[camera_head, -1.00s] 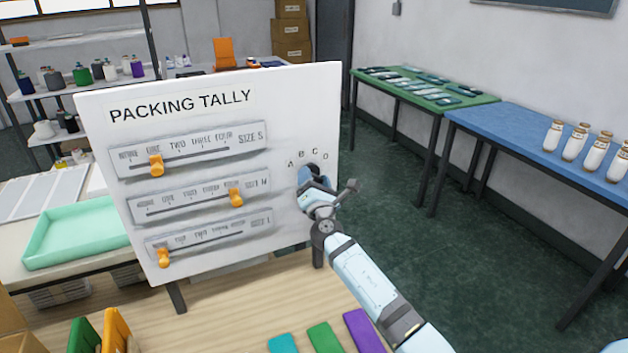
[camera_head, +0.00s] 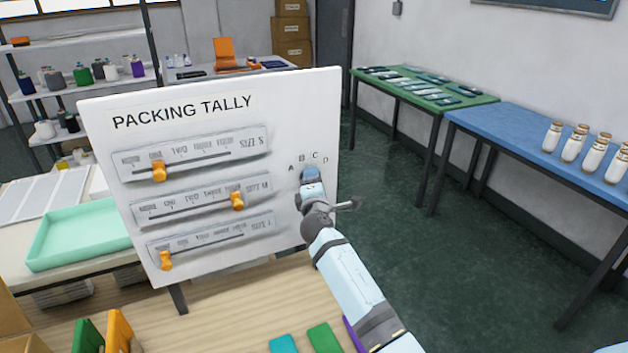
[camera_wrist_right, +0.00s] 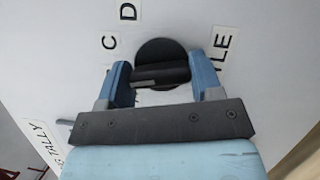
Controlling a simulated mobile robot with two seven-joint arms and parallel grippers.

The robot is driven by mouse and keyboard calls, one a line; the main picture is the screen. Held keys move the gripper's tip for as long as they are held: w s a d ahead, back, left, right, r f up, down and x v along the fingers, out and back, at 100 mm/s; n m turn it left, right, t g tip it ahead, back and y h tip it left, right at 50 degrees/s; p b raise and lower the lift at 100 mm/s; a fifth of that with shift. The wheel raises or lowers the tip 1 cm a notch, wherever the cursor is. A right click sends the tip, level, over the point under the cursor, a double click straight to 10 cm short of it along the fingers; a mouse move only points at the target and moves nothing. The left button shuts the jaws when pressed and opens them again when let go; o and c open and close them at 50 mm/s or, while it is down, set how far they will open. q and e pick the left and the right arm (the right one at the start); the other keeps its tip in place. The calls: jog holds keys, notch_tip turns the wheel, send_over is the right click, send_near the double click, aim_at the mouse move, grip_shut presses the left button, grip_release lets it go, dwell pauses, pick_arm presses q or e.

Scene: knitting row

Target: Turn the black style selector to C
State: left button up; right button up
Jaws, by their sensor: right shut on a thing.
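The black style selector (camera_wrist_right: 161,52) is a round dial with a raised bar, on the white board (camera_head: 290,115). My right gripper (camera_wrist_right: 162,80) has its two blue fingers on either side of the bar, shut on it. In the head view my right gripper (camera_head: 312,178) covers most of the selector, just below the letters A, B, C and D (camera_head: 326,160). In the wrist view the letter C (camera_wrist_right: 110,42) and the letter D (camera_wrist_right: 128,12) show beside the dial. I cannot tell which letter the selector points to. My left gripper is not in view.
The board carries three sliders with orange knobs, such as the top knob (camera_head: 159,171). Coloured pieces, such as a green one (camera_head: 325,337), lie on the wooden table (camera_head: 225,300) in front. A blue table (camera_head: 500,130) with white bottles stands at the right.

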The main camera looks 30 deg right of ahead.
jog(key=m+g+p, duration=0.1)
jog(key=m, duration=0.1)
jog(key=m+p, duration=0.2)
jog(key=shift+r+m+g, duration=0.15)
jog(key=shift+m+g, duration=0.15)
jog(key=shift+g, duration=0.1)
jog(key=shift+m+y+p, duration=0.35)
jog(key=shift+m+y, duration=0.15)
jog(key=o, duration=0.9)
